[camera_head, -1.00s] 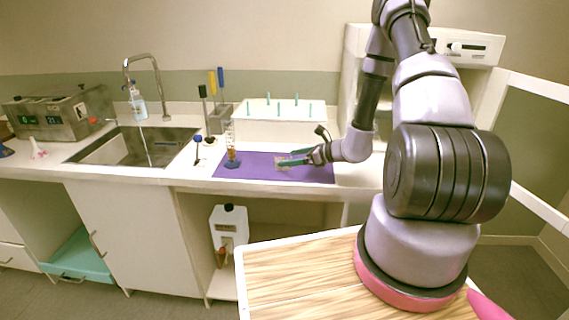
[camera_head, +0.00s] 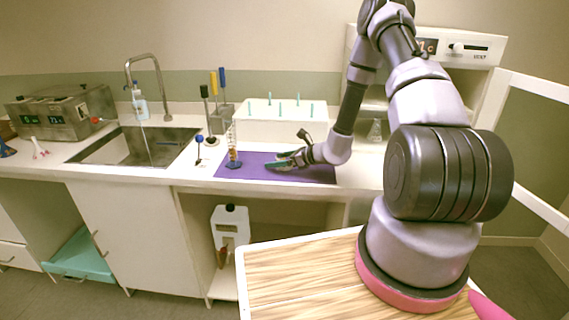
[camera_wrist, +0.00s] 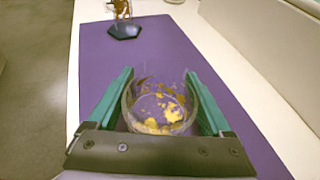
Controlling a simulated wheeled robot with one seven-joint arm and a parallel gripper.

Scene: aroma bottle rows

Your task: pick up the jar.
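The jar (camera_wrist: 158,118) is a clear round glass with yellow-brown bits in it. In the wrist view it stands on the purple mat (camera_wrist: 105,55) between the two green fingers of my gripper (camera_wrist: 160,78). The fingers are spread wide, one on each side of the jar and very close to its wall; I cannot tell whether they touch it. In the head view my gripper (camera_head: 279,163) is low over the purple mat (camera_head: 318,172), and the jar is mostly hidden by the fingers.
A white box with teal pegs (camera_head: 262,125) is behind the mat.

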